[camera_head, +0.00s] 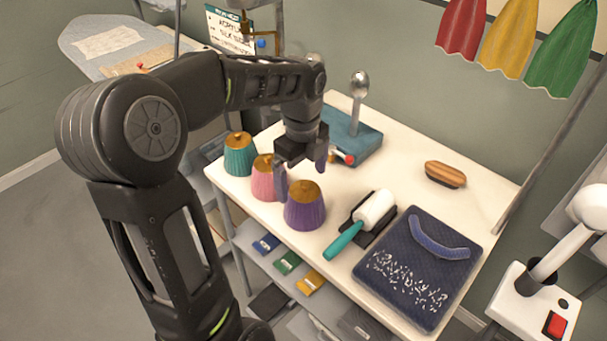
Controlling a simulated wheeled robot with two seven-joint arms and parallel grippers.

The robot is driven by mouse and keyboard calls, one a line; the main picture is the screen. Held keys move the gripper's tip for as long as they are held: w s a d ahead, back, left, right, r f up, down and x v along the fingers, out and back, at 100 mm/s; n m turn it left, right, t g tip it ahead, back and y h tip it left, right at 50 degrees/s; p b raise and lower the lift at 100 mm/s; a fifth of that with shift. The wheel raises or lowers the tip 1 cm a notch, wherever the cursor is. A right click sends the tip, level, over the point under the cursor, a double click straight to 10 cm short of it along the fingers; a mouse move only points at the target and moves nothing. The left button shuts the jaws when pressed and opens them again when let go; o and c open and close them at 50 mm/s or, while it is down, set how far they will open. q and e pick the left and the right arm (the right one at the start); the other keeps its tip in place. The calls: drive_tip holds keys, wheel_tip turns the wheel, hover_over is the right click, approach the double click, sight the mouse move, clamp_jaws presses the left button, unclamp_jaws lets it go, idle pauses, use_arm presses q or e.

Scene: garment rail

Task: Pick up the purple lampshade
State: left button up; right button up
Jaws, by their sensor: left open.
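The purple lampshade (304,207) has a gold-brown top and stands upright on the white table near its front edge. My left gripper (302,177) is open and points down just above and behind the lampshade. One finger hangs by the lampshade's left side, between it and the pink lampshade; the other is to the upper right of its top. I cannot tell whether either finger touches it. My right gripper is not in view.
A pink lampshade (266,181) and a teal lampshade (239,156) stand to the left. A lint roller (366,217), a dark folded cloth (415,268), a brush (445,174) and a teal block (352,139) are on the table (395,165). Bare tabletop lies behind the roller.

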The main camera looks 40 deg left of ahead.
sight(302, 183)
use_arm(q)
drive_tip(key=shift+w+a, duration=0.2)
drive_tip(key=shift+s+d+r, duration=0.15)
drive_tip(key=shift+s+d, duration=0.05)
drive_tip(key=shift+f, duration=1.4)
drive_tip(key=shift+f, duration=0.1)
drive_tip(key=shift+f+p, duration=0.3)
drive_tip(key=shift+p, duration=0.05)
drive_tip(key=f+p, duration=0.1)
drive_tip(key=f, duration=0.3)
drive_tip(key=shift+w+f, duration=0.2)
drive_tip(key=shift+c, duration=0.4)
drive_tip(key=c, duration=1.2)
